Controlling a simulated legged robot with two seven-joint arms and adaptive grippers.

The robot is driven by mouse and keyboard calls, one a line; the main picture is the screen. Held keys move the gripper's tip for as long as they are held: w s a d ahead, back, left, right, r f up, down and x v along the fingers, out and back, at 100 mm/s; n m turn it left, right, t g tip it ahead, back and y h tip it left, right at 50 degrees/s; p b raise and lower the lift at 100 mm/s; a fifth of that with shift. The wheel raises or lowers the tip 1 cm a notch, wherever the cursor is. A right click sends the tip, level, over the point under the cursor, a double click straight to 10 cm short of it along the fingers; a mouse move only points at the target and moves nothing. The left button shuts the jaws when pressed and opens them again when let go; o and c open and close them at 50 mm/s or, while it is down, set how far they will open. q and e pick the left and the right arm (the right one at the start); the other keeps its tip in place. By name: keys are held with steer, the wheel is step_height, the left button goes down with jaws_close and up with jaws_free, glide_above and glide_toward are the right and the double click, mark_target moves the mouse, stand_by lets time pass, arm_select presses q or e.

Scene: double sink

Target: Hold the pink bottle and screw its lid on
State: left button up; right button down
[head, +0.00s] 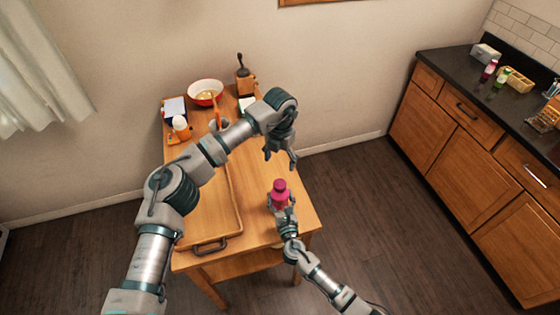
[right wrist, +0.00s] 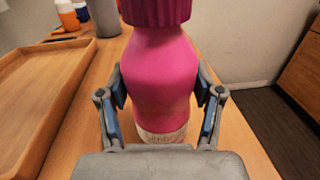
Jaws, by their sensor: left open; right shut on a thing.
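The pink bottle (head: 281,194) stands upright near the right edge of the wooden table, with a darker magenta lid (head: 280,184) on its top. In the right wrist view the bottle (right wrist: 160,80) fills the middle, and the ribbed lid (right wrist: 156,10) is cut off by the top edge. How tightly the lid sits cannot be told. My right gripper (right wrist: 165,105) is shut on the bottle's body, one finger on each side. My left gripper (head: 281,160) is open and empty, above and behind the bottle, fingers pointing down, apart from the lid.
A wooden tray (head: 238,215) lies left of the bottle. At the table's back are a red bowl (head: 206,93), a coffee grinder (head: 245,80), a grey cup (head: 218,125) and an orange-and-white bottle (head: 181,127). A dark counter (head: 480,75) stands apart at the right.

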steer(key=shift+c, duration=0.5)
jaws_free()
steer(key=v, duration=1.2)
steer(key=shift+f, duration=0.1)
